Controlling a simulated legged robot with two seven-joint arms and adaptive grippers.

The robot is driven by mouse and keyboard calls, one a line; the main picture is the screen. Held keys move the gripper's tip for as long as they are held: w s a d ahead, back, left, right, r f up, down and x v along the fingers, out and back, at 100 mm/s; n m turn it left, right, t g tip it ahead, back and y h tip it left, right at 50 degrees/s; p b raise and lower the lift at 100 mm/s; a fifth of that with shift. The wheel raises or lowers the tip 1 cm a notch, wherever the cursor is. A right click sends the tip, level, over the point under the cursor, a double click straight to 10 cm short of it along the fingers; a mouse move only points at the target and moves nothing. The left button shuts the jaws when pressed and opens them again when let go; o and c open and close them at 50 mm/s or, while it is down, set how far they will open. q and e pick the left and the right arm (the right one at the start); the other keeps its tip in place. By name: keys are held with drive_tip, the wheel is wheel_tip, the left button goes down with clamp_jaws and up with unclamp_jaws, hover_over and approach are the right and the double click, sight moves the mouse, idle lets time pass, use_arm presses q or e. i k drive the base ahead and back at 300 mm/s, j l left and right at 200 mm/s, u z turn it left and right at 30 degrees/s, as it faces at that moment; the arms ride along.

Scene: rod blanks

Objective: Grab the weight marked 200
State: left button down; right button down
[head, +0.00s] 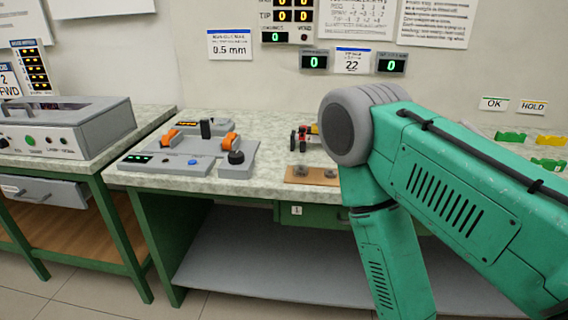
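Two small grey metal pieces sit on a brown wooden board (313,181) at the front edge of the middle bench. They look like weights: a left one (302,171) and a right one (331,173). They are too small for any marking to be read, so I cannot tell whether either is marked 200. My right arm comes in from the right, bends at the elbow just right of the board and runs down out of the picture. It hides the bench behind it. Neither gripper shows in the head view.
A grey fixture (180,165) with orange clamps stands on the bench left of the board. Small red and black parts (300,138) lie behind the board. A grey machine (65,127) stands on the left bench. Green and yellow bins (549,140) are at the far right.

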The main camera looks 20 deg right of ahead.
sight(301, 170)
drive_tip(key=i+j, duration=0.7)
drive_tip(key=i, duration=0.15)
drive_tip(key=i+z, duration=0.1)
drive_tip(key=z, duration=0.3)
drive_tip(key=j+z, duration=0.15)
drive_tip(key=z, duration=0.2)
drive_tip(key=i+j+z, duration=0.1)
drive_tip(key=z, duration=0.3)
drive_tip(key=j+z, duration=0.15)
drive_tip(key=z, duration=0.2)
